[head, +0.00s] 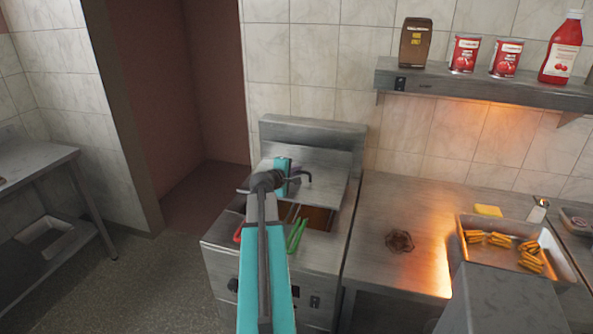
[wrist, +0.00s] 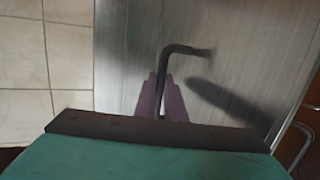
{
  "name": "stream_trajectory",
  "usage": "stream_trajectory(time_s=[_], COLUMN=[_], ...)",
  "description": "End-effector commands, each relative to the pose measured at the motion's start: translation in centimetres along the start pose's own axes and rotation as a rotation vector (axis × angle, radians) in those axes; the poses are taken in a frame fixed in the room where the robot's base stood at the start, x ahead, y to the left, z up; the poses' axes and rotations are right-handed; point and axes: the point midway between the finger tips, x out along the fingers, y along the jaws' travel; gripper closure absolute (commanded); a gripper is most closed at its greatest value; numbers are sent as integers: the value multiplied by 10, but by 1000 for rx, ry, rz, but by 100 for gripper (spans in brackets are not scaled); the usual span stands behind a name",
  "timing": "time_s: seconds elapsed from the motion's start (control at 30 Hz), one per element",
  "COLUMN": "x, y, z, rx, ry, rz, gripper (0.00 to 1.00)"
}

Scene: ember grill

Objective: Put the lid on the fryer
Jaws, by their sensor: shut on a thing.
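The fryer (head: 270,285) is a steel unit left of the counter, with brown oil (head: 319,218) showing at its open front part. The lid (head: 335,190) is a flat steel plate over the rear of the fryer top; I cannot tell whether it rests or is held slightly above. My gripper (head: 296,177) is over the lid. In the wrist view its purple fingers (wrist: 162,100) are shut on the lid's black bent handle (wrist: 185,49), with the brushed lid surface (wrist: 255,50) behind.
Green basket handles (head: 297,235) and a red one (head: 239,233) stick out at the fryer's front. A tray (head: 462,243) of fries stands on the right counter, near a yellow block (head: 488,211). A shelf (head: 480,88) with cans and bottles hangs above.

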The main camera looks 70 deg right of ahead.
Motion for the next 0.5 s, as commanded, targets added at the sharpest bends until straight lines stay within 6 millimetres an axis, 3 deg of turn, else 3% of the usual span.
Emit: stream_trajectory(time_s=[0.5], x=[14], y=[-38], z=[-3], rx=[0], ry=[1], rz=[2], gripper=[100])
